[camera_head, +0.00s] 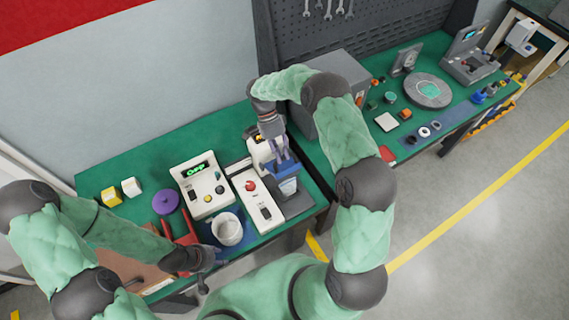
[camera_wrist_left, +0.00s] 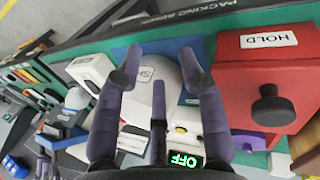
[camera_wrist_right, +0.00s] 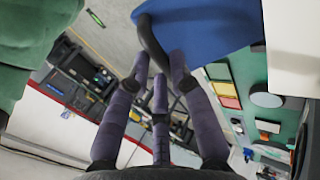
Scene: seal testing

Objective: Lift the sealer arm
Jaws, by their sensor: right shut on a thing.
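The sealer (camera_head: 262,153) stands at the right end of the near green bench, with a pale body and a grey lower part (camera_head: 296,204). My right gripper (camera_head: 284,166) reaches down onto it from above and covers much of its arm. In the right wrist view, my fingers (camera_wrist_right: 160,72) are shut around a dark curved handle (camera_wrist_right: 151,42) on a blue panel (camera_wrist_right: 205,22), which looks like the sealer arm. How far the arm is raised is unclear. My left gripper (camera_wrist_left: 158,75) is open and empty, low at the bench front near a white round pot (camera_head: 228,228).
A white control box (camera_head: 203,184) with a green display and a white panel with a red button (camera_head: 257,198) stand left of the sealer. A purple disc (camera_head: 166,201), yellow block (camera_head: 111,196) and red HOLD box (camera_wrist_left: 262,98) are further left. A grey cabinet (camera_head: 345,70) stands behind.

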